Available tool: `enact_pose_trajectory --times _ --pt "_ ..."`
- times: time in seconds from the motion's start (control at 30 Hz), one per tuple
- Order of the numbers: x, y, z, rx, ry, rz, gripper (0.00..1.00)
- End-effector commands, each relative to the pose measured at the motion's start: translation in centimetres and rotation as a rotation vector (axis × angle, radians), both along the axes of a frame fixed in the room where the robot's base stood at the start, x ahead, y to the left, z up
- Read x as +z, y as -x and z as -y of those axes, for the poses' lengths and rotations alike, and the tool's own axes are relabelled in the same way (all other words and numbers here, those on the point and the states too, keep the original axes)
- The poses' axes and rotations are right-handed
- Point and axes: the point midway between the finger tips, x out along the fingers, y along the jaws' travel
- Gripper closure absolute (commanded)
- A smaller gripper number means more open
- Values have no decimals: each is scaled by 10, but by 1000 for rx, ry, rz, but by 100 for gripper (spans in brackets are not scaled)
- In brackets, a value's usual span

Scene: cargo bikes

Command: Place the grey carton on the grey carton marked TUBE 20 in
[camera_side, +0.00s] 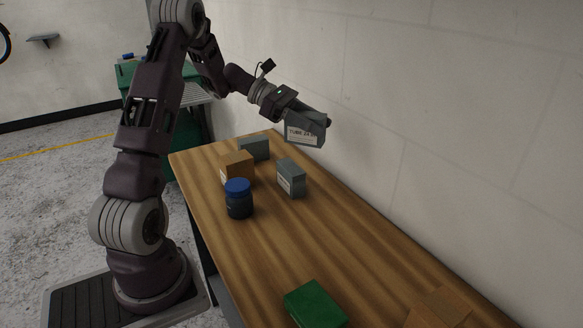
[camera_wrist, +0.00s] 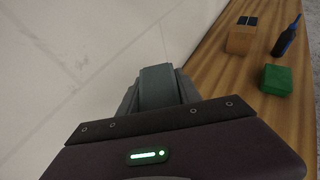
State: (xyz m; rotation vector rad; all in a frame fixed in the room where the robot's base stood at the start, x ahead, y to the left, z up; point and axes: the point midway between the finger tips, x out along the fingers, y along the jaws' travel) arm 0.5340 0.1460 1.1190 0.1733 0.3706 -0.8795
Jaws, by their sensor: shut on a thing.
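My gripper (camera_side: 310,117) is shut on a grey carton (camera_side: 304,136) with a white label that seems to begin with TUBE. It holds this carton high above the far part of the table, near the wall. In the wrist view the held carton (camera_wrist: 158,87) shows between the fingers. A second grey carton (camera_side: 291,179) with a white label stands upright on the table, below and apart from the held one. A third grey carton (camera_side: 254,148) sits farther back, behind a brown carton. I cannot read which one is marked TUBE 20 in.
A brown carton (camera_side: 237,166) and a dark jar with a blue lid (camera_side: 239,199) stand left of the upright grey carton. A green box (camera_side: 315,304) and another brown carton (camera_side: 441,307) are at the near end. The wooden table (camera_side: 330,240) is clear between.

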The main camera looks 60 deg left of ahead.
Motion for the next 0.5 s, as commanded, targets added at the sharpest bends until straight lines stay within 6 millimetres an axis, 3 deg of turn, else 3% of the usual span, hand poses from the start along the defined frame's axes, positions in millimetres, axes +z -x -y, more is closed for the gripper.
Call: enact_pose_trajectory --times 0.07,0.17,0.4,0.5 --pt "7 7 -25 58 -2 4 100" --pt "11 12 -41 97 0 6 100" --pt "-39 14 -45 107 3 3 100" --pt "-51 14 -45 107 1 5 100"
